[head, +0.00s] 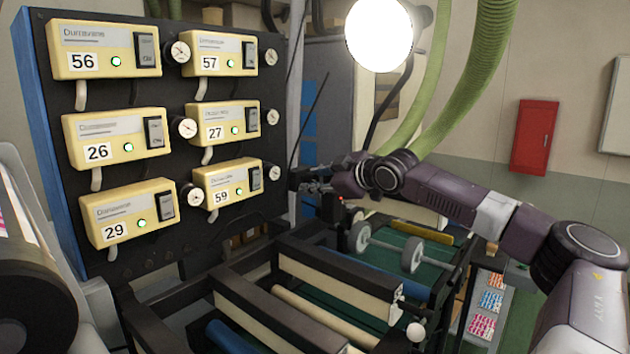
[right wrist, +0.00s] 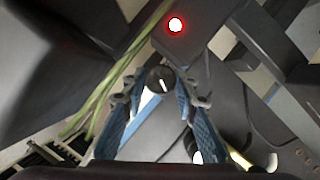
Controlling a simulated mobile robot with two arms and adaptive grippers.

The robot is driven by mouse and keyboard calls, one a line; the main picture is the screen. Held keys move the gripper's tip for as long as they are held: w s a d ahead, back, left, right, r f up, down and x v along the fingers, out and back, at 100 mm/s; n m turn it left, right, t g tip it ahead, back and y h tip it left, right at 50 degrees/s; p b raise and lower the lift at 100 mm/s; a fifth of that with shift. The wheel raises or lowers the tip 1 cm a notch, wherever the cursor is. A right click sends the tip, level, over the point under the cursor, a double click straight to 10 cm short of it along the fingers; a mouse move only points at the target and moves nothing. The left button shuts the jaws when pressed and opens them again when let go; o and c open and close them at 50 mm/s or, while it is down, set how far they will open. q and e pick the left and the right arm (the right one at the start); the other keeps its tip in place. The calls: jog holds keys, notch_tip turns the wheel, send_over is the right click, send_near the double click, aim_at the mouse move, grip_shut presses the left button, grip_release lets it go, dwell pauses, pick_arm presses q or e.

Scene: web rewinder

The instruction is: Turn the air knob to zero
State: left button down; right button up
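In the right wrist view a small round black knob (right wrist: 160,80) with a white pointer mark sits between the fingertips of my right gripper (right wrist: 160,88). The two blue-padded fingers stand on either side of it, with a narrow gap showing at the sides; I cannot tell whether either finger touches it. In the head view my right gripper (head: 304,181) is at the right edge of the gauge panel, and the knob cannot be made out there. No scale or number around the knob is readable. My left gripper is not in view.
A lit red lamp (right wrist: 175,25) is just beyond the knob. The black panel (head: 160,270) carries several cream controllers with numbers and round dials. Rollers and a frame (head: 340,270) lie below my right arm. Green hoses (head: 480,65) hang behind it.

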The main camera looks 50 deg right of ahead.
jog(key=c, duration=0.3)
jog(key=shift+a+n+h, duration=0.1)
jog(key=shift+n+h, duration=0.2)
jog(key=shift+n, duration=0.2)
jog(key=shift+a+f+n+t+h+b, duration=0.15)
jog(key=shift+n+t+h+b, duration=0.55)
jog(key=shift+n+b, duration=0.7)
jog(key=o, duration=1.1)
jog(key=shift+o, duration=0.2)
